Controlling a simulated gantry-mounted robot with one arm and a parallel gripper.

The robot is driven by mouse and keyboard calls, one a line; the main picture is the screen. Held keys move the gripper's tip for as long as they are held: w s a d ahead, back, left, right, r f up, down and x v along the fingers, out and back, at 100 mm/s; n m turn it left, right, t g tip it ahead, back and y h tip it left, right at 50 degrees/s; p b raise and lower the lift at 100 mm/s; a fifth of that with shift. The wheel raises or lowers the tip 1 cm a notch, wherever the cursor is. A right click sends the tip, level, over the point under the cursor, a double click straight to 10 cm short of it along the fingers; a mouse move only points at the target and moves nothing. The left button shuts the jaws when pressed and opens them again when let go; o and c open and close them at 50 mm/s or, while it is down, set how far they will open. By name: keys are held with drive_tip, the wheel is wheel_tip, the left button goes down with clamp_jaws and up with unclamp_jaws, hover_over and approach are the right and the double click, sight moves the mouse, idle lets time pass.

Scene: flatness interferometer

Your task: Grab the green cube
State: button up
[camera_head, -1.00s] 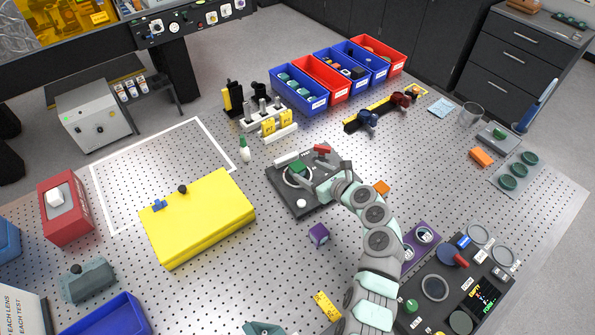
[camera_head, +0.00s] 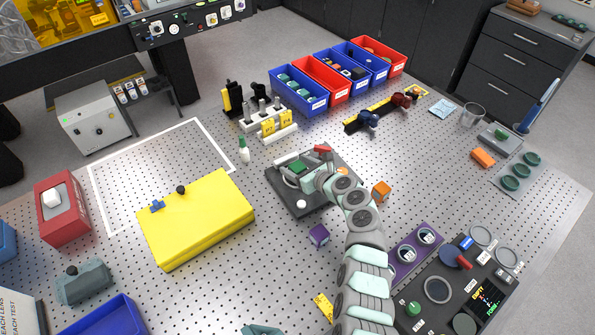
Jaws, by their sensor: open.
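The green cube (camera_head: 298,166) sits on a dark square plate (camera_head: 285,201) near the middle of the bench, with a pale ring-like shape beside it. My gripper (camera_head: 303,179) is open, low over the plate, just on the near right side of the cube. The fingertips are small and partly hidden by my own wrist, so I cannot tell whether they are touching the cube or straddling it. Nothing shows held in the jaws.
A red-handled part (camera_head: 323,150) stands at the plate's back edge and a white ball (camera_head: 301,204) at its front. A yellow box (camera_head: 195,220) is left, with free bench between.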

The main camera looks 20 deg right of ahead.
clamp_jaws()
idle(0.6)
